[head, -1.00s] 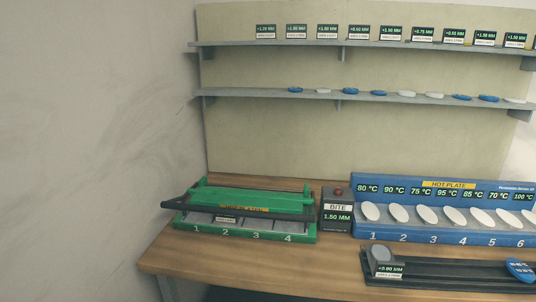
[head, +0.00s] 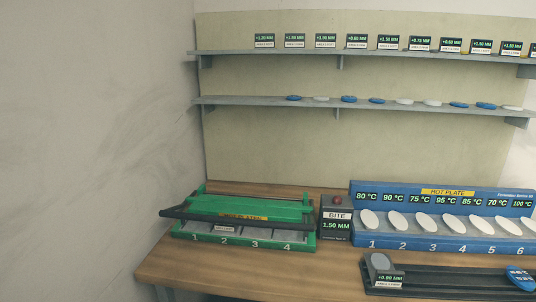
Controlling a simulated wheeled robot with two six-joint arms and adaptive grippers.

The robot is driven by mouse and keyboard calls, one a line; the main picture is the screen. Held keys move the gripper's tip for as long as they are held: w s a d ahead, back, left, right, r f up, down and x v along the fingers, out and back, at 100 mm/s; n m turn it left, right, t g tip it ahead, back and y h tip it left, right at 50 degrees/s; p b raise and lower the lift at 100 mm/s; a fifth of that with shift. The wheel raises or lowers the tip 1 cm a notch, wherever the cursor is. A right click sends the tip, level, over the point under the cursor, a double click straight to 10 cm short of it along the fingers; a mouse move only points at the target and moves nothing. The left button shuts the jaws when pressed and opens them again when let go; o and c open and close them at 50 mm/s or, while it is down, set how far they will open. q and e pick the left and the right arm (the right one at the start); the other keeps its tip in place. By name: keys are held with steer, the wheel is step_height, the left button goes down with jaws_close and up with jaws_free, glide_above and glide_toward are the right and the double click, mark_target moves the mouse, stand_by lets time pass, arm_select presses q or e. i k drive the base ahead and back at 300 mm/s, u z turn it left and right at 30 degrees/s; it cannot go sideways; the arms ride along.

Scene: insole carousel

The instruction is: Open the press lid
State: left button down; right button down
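The green press (head: 298,241) sits at the left end of the wooden table, with slots numbered 1 to 4 along its front. Its green lid (head: 265,207) lies low over the base, with a dark handle bar (head: 185,213) running across in front and sticking out past the left side. Parts of the grey slots show below the bar. Whether the lid is fully down is hard to tell. Neither of my grippers is in view.
A bite display box (head: 337,227) with a red button stands just right of the press, then the blue hot plate (head: 360,195) with white insoles. A dark rack (head: 440,281) lies in front. Shelves (head: 340,102) hang behind. The table's front left (head: 200,265) is clear.

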mark_target(274, 213)
steer(key=z, duration=1.3)
steer(key=i, duration=0.8)
steer(key=u, duration=0.3)
